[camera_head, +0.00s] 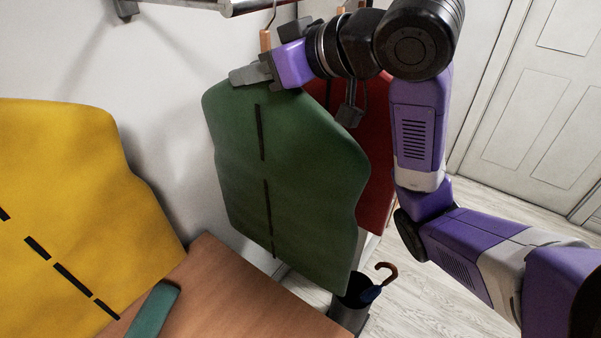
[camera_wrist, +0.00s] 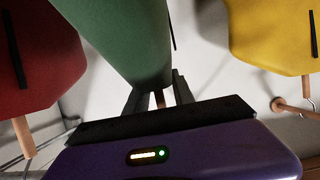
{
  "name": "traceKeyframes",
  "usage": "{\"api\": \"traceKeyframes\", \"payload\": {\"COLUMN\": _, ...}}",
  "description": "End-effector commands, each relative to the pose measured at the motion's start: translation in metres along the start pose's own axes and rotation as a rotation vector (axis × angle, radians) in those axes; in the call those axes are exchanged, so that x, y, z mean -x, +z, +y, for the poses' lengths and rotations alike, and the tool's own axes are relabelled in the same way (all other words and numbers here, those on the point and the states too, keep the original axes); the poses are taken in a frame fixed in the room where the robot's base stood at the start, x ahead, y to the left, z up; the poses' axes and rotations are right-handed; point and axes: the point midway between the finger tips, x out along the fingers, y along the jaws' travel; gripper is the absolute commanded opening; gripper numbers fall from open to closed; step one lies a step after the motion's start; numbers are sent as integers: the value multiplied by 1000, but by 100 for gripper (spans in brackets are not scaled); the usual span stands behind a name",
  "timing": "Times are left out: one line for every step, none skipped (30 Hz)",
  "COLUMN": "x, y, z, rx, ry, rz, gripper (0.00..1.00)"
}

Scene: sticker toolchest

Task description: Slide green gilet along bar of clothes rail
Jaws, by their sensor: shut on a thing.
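The green gilet (camera_head: 290,170) hangs from its wooden hanger (camera_head: 265,40) below the metal bar of the clothes rail (camera_head: 240,6), near the top of the head view. My gripper (camera_head: 250,74) is at the top of the green gilet. In the wrist view, my gripper (camera_wrist: 158,98) has its two dark fingers on either side of the wooden hanger neck, right beside the green gilet (camera_wrist: 120,38). The fingers are shut on the hanger. Where the hanger hook meets the bar is mostly hidden by my arm or cut off.
A red gilet (camera_head: 375,190) hangs close behind the green one, partly hidden by my arm. A yellow gilet (camera_head: 70,190) is at the left, apart from the green one. A wooden surface (camera_head: 235,300) and an umbrella stand (camera_head: 348,312) are below. A white door (camera_head: 540,110) is at the right.

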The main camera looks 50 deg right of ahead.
Motion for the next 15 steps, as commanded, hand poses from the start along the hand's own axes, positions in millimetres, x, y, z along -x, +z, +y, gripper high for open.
{"api": "traceKeyframes", "payload": {"x": 0, "y": 0, "z": 0, "rx": 0, "ry": 0, "rz": 1, "gripper": 0}}
{"api": "traceKeyframes", "payload": {"x": 0, "y": 0, "z": 0, "rx": 0, "ry": 0, "rz": 1, "gripper": 36}}
{"api": "traceKeyframes", "payload": {"x": 0, "y": 0, "z": 0, "rx": 0, "ry": 0, "rz": 1, "gripper": 43}}
{"api": "traceKeyframes", "payload": {"x": 0, "y": 0, "z": 0, "rx": 0, "ry": 0, "rz": 1, "gripper": 49}}
{"api": "traceKeyframes", "payload": {"x": 0, "y": 0, "z": 0, "rx": 0, "ry": 0, "rz": 1, "gripper": 55}}
{"api": "traceKeyframes", "payload": {"x": 0, "y": 0, "z": 0, "rx": 0, "ry": 0, "rz": 1, "gripper": 55}}
{"api": "traceKeyframes", "payload": {"x": 0, "y": 0, "z": 0, "rx": 0, "ry": 0, "rz": 0, "gripper": 55}}
{"api": "traceKeyframes", "payload": {"x": 0, "y": 0, "z": 0, "rx": 0, "ry": 0, "rz": 0, "gripper": 55}}
{"api": "traceKeyframes", "payload": {"x": 0, "y": 0, "z": 0, "rx": 0, "ry": 0, "rz": 0, "gripper": 55}}
{"api": "traceKeyframes", "payload": {"x": 0, "y": 0, "z": 0, "rx": 0, "ry": 0, "rz": 0, "gripper": 55}}
{"api": "traceKeyframes", "payload": {"x": 0, "y": 0, "z": 0, "rx": 0, "ry": 0, "rz": 0, "gripper": 55}}
{"api": "traceKeyframes", "payload": {"x": 0, "y": 1, "z": 0, "rx": 0, "ry": 0, "rz": -2, "gripper": 55}}
{"api": "traceKeyframes", "payload": {"x": 0, "y": 1, "z": 0, "rx": 0, "ry": 0, "rz": -2, "gripper": 55}}
{"api": "traceKeyframes", "payload": {"x": 0, "y": 1, "z": 0, "rx": 0, "ry": 0, "rz": -2, "gripper": 55}}
{"api": "traceKeyframes", "payload": {"x": 1, "y": 1, "z": 0, "rx": 0, "ry": 0, "rz": -2, "gripper": 55}}
